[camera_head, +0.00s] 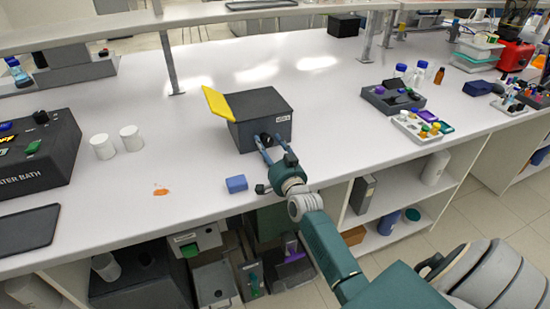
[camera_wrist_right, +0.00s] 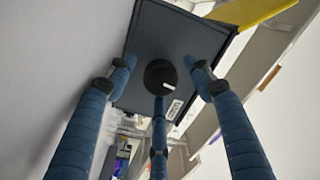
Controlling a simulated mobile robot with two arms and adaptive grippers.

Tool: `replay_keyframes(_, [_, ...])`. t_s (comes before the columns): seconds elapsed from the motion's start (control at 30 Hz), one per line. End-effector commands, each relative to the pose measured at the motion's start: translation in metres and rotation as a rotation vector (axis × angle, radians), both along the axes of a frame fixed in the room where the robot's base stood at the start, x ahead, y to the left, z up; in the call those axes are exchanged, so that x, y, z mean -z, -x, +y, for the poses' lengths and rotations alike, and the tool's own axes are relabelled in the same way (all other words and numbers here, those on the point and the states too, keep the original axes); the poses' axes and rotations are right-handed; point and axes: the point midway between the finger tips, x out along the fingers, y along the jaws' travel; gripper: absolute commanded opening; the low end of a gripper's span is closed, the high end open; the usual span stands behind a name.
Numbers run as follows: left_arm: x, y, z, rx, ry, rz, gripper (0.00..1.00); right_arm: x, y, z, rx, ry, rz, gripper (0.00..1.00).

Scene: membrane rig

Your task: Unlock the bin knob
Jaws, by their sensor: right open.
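The bin is a dark grey box (camera_head: 255,105) on the white bench, with a raised yellow flap (camera_head: 216,103) on its left side. Its round black knob (camera_head: 266,138) sits on the front face. In the right wrist view the bin face (camera_wrist_right: 185,35) fills the upper middle, and the knob (camera_wrist_right: 160,75) shows a small white mark. My right gripper (camera_head: 264,146) is open at the front of the bin. Its blue fingers (camera_wrist_right: 160,85) spread to the left, right and below the knob; I cannot tell whether any touches it. My left gripper is out of view.
A blue block (camera_head: 236,184) lies near the bench's front edge, left of my right gripper. Two white jars (camera_head: 118,142) and a black water bath (camera_head: 38,155) stand further left. Dark and white trays (camera_head: 422,125) of small items are at right.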

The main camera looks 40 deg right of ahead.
Motion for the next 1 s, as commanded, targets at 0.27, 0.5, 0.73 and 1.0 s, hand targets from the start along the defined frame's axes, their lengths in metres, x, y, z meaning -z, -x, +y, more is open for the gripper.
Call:
replay_keyframes(0.27, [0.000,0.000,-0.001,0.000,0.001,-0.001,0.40,0.004,0.061,0.015,-0.001,-0.001,0.009,0.54])
replay_keyframes(0.5, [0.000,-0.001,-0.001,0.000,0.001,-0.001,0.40,0.003,0.090,0.022,-0.001,0.000,0.007,0.54])
replay_keyframes(0.73, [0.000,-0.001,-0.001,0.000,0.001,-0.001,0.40,0.002,0.094,0.023,-0.001,0.000,0.004,0.54])
replay_keyframes(1.0, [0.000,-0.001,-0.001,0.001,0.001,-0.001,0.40,0.001,0.094,0.023,0.000,0.000,0.004,0.54])
